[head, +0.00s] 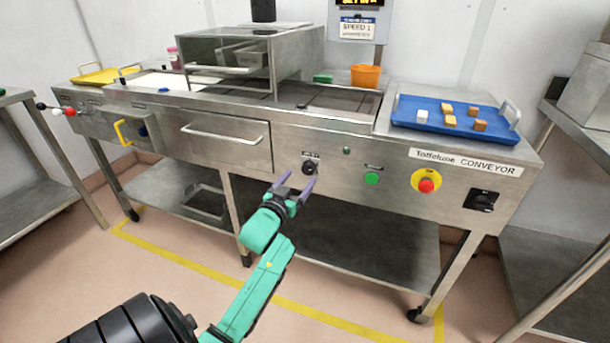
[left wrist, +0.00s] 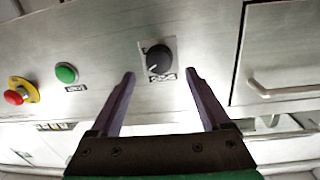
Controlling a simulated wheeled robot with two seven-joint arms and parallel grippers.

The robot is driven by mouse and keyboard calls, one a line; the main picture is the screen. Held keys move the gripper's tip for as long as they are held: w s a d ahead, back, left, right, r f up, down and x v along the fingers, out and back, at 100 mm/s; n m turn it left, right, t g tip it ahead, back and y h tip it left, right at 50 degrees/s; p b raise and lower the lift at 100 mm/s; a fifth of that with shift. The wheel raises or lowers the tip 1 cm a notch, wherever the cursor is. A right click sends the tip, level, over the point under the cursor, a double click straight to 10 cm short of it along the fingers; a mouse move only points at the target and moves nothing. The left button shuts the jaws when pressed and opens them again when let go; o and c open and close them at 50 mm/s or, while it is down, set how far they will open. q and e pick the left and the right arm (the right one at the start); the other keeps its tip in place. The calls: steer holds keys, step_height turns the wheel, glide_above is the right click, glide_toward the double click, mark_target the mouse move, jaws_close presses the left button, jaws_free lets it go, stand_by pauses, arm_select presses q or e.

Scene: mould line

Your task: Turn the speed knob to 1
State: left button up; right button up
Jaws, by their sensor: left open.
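The speed knob (head: 309,168) is a round black knob on the steel front panel of the conveyor. In the left wrist view the knob (left wrist: 159,60) has a light pointer mark and a small label beside it. My left gripper (head: 295,183) is open, with its purple fingers pointing at the panel. In the left wrist view the left gripper's fingertips (left wrist: 160,73) stand on either side of the knob's line, a little short of it; they do not appear to touch it. A sign (head: 357,27) above the line reads "SPEED 1". My right gripper does not show.
Right of the knob are a green button (head: 372,178), a red emergency stop (head: 426,185) on yellow and a black rotary switch (head: 481,200). A drawer handle (head: 222,134) is to the left. A blue tray (head: 447,124) with several cubes and an orange pot (head: 365,76) stand on top.

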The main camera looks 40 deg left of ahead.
mark_target(307, 170)
arm_select(q)
steer(key=x, duration=0.4)
steer(key=shift+w, duration=0.35)
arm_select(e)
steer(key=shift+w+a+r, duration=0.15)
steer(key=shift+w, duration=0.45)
arm_select(q)
jaws_close()
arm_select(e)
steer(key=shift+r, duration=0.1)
